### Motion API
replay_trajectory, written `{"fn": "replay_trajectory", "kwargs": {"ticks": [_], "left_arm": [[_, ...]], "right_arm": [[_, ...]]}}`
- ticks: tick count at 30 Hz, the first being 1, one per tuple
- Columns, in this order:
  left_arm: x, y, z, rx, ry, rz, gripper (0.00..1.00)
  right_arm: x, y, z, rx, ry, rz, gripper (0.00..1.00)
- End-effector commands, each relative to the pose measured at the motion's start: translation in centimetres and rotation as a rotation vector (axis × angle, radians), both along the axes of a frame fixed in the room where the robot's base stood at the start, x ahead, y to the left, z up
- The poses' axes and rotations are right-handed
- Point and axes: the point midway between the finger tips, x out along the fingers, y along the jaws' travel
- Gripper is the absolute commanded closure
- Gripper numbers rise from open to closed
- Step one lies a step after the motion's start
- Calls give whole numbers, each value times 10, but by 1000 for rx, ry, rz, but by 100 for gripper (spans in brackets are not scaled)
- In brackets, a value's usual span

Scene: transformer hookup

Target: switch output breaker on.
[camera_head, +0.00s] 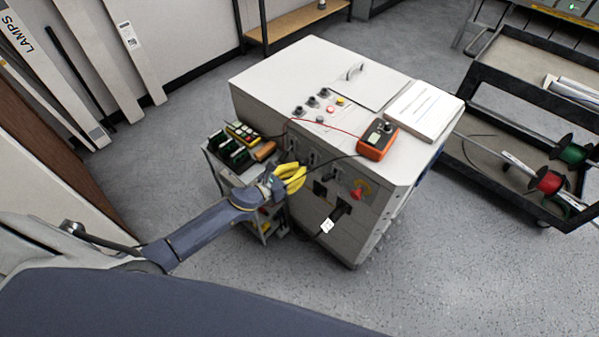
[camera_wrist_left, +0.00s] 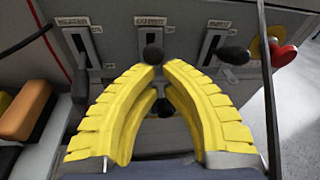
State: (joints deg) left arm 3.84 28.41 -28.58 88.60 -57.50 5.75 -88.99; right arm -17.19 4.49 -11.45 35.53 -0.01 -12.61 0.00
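The grey cabinet (camera_head: 268,82) carries a row of three lever switches on its front. In the left wrist view these are the left switch (camera_wrist_left: 80,85), the middle switch (camera_wrist_left: 153,54) and the right switch (camera_wrist_left: 235,55), all with black handles. The small labels are blurred; the middle one looks like "OUTPUT". My left gripper (camera_head: 303,174) is at the cabinet front. In the left wrist view its yellow fingers (camera_wrist_left: 160,69) converge to almost touching tips, just below the middle knob in the picture. Contact cannot be told. My right gripper is not in view.
A red rotary knob (camera_wrist_left: 283,52) is right of the switches. An orange multimeter (camera_head: 377,142) with leads and a stack of papers (camera_head: 425,108) lie on the cabinet. A small tool cart (camera_head: 213,160) stands close on the left. A cable-spool cart (camera_head: 500,185) is at right.

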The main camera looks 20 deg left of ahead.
Motion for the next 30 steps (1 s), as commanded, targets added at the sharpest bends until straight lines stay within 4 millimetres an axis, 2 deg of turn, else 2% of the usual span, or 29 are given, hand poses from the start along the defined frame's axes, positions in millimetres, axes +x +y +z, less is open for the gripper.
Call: {"fn": "replay_trajectory", "kwargs": {"ticks": [3, 20, 25, 30], "left_arm": [[3, -1, 6, -2, -9, -1, 100], [4, -2, 9, -6, -13, -2, 100], [1, -5, 2, -10, -11, -5, 100], [-7, -9, -15, -7, -6, -11, 100]], "right_arm": [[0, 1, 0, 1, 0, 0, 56], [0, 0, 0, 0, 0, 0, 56], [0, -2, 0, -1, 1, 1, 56], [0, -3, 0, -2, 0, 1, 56]]}}
